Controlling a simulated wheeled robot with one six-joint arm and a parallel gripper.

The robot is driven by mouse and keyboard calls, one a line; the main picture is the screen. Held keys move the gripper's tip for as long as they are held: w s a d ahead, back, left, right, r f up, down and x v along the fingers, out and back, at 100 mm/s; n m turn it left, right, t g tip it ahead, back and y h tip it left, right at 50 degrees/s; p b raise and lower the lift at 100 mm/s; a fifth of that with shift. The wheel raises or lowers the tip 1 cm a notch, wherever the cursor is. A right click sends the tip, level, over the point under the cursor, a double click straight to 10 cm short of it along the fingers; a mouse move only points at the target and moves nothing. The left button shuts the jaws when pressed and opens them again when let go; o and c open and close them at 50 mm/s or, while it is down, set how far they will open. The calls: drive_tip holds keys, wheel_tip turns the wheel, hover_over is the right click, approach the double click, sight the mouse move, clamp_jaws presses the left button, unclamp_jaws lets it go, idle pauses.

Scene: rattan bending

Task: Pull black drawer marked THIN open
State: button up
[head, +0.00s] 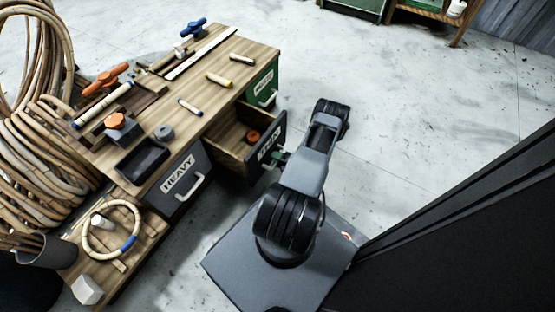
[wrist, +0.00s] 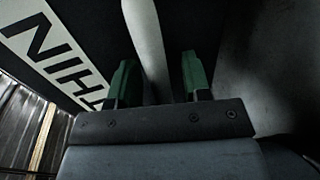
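The black drawer marked THIN (head: 265,150) stands pulled out from the workbench in the head view, its wooden inside showing. An orange round thing (head: 252,136) lies in it. In the wrist view the drawer's black front with its white THIN label (wrist: 50,45) is at the left. My gripper (head: 279,158) is at the drawer front. In the wrist view its green fingers (wrist: 158,78) stand apart on either side of the pale handle bar (wrist: 148,40). A gap shows between the bar and the right finger; whether the left finger touches is unclear.
The drawer marked HEAVY (head: 180,180) is shut at the lower left of the open one. A green drawer (head: 263,88) is at the bench's far end. Tools and rattan pieces lie on the bench top (head: 215,100). The floor (head: 400,120) right of my arm is clear.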

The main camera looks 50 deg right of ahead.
drive_tip(key=p+v, duration=0.3)
drive_tip(key=v, duration=1)
drive_tip(key=shift+s, duration=0.4)
drive_tip(key=shift+r, duration=0.1)
